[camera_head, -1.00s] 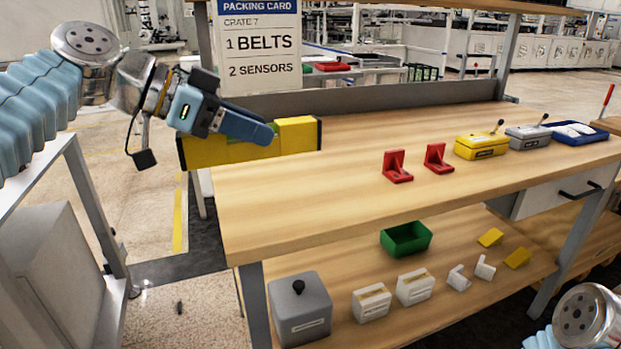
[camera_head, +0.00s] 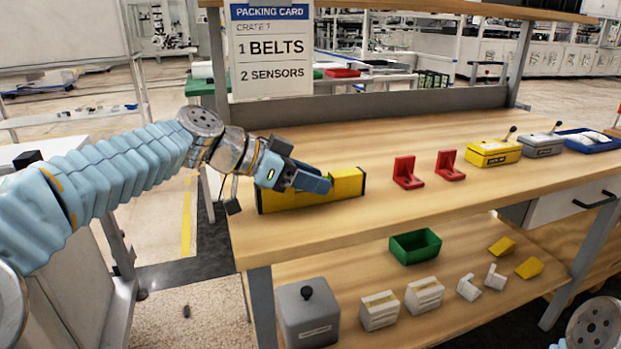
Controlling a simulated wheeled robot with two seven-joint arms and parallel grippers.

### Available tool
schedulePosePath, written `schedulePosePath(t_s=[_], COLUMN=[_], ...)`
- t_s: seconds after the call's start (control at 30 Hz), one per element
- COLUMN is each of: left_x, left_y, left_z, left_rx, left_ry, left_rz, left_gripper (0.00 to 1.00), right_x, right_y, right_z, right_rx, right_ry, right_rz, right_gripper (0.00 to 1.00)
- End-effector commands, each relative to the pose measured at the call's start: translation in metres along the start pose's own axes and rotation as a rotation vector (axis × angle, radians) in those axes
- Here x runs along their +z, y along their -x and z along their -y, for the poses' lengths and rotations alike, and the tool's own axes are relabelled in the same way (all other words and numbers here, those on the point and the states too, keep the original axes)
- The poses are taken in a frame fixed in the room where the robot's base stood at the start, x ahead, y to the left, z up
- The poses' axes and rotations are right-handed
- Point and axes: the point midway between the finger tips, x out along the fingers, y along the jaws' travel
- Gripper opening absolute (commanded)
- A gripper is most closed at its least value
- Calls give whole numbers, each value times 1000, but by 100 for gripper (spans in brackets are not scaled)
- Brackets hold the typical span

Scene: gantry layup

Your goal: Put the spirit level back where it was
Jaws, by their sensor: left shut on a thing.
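The yellow spirit level (camera_head: 345,184) is a long bar with dark end caps, at the left end of the wooden workbench top (camera_head: 400,139). My left gripper (camera_head: 322,184) is shut on it near its middle and hides part of it. The level lies roughly along the bench's length, over the bench top near the front left edge. I cannot tell if it touches the wood. My right gripper is out of view; only a piece of my right arm shows at the lower right corner.
Two red brackets (camera_head: 407,172) (camera_head: 449,165) stand right of the level. A yellow box (camera_head: 493,153), a grey box (camera_head: 541,145) and a blue tray (camera_head: 588,142) line the right end. The lower shelf holds a green bin (camera_head: 415,247) and a grey canister (camera_head: 307,315). Bench top behind the level is clear.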

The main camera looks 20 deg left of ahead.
Motion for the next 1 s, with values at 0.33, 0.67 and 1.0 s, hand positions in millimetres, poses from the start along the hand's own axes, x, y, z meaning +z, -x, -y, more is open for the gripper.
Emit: schedulePosePath(t_s=[0.33, 0.67, 1.0], left_x=[0, -2, -1], left_y=[0, 1, 66], left_z=[0, 0, 0], left_rx=[1, 1, -4], left_ry=[0, 0, -1], left_rz=[0, 0, -2], left_gripper=[61, 62, 62], right_x=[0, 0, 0], right_y=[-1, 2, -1], right_z=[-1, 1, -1], right_rx=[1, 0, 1], right_ry=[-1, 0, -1], right_rz=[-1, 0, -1], right_gripper=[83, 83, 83])
